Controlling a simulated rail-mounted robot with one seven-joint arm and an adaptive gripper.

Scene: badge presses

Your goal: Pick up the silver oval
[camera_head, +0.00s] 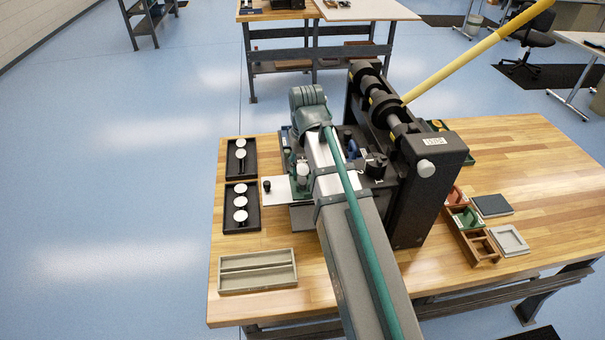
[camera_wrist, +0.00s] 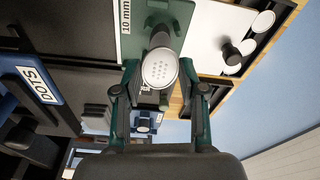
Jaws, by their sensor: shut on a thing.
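The silver oval (camera_wrist: 160,68), a pale face with a pattern of small dots, shows between my fingertips in the wrist view. My gripper (camera_wrist: 160,84) is shut on it, with one green finger on each side. A dark stem shows behind the oval, in front of a green plate (camera_wrist: 130,42) labelled "10 mm". I cannot tell whether the oval touches that plate. In the head view my gripper (camera_head: 303,172) is beside the black press (camera_head: 425,185), and my arm hides part of the area.
Black trays (camera_head: 231,173) with pale discs stand at the table's left. A white plate (camera_head: 278,190) with a black knob (camera_head: 267,185) lies nearby. A grey two-slot tray (camera_head: 257,258) sits at the front left. A wooden box (camera_head: 470,237) is right of the press.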

